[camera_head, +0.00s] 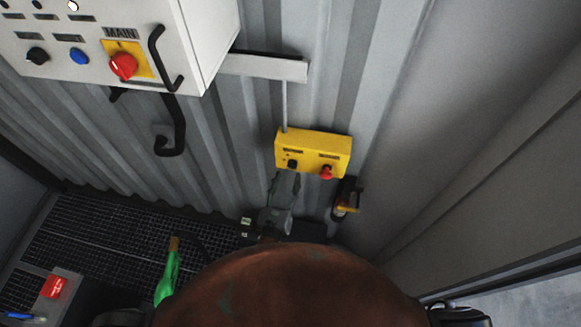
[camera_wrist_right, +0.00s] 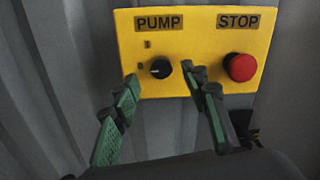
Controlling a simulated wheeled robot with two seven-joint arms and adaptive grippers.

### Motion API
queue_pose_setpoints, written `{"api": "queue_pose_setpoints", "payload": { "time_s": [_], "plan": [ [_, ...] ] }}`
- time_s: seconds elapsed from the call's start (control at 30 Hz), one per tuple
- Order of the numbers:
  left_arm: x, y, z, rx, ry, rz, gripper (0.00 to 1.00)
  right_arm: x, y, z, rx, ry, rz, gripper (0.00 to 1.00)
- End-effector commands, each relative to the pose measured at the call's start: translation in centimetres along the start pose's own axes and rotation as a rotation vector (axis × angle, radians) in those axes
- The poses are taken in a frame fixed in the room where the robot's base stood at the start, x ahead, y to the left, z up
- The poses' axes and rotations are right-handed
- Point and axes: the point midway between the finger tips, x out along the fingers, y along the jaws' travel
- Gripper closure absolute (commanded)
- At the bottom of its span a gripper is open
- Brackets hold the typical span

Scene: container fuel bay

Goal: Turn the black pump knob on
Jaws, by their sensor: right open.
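The yellow pump box (camera_head: 312,150) is on the corrugated wall; it also shows in the right wrist view (camera_wrist_right: 205,18), with PUMP and STOP labels. The black pump knob (camera_wrist_right: 161,68) is under PUMP, its pale mark seemingly pointing left toward a small marking. It shows small in the head view (camera_head: 291,164). The red stop button (camera_wrist_right: 240,67) is to its right. My right gripper (camera_wrist_right: 160,75) is open, with its green-padded fingers on either side of the knob in the picture. I see no clear contact. It also shows below the box in the head view (camera_head: 283,184). My left gripper is not in view.
A white cabinet (camera_head: 215,40) with a red MAIN switch (camera_head: 123,66) and black handle is at the upper left. A yellow and black fitting (camera_head: 346,201) hangs right of the box. A green nozzle-like object (camera_head: 168,275) is over the dark grating.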

Motion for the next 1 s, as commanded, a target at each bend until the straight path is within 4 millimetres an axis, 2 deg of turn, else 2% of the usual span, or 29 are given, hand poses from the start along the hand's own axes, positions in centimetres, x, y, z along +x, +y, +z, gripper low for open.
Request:
{"api": "queue_pose_setpoints", "payload": {
  "time_s": [0.1,0.3,0.43,0.63,1.0],
  "plan": [
    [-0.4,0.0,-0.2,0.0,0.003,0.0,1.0,1.9,0.0,0.2,-0.001,-0.001,-0.001,0.59],
    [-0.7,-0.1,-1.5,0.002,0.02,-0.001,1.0,4.0,-0.1,0.0,0.001,0.001,0.0,0.59],
    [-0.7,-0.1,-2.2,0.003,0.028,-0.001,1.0,4.4,-0.1,-0.1,0.002,0.002,-0.001,0.59],
    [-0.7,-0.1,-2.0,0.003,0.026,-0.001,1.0,4.4,-0.1,-0.1,0.002,0.003,-0.002,0.59],
    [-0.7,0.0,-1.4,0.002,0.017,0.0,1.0,4.4,-0.1,-0.1,0.002,0.004,-0.002,0.84]
  ]
}}
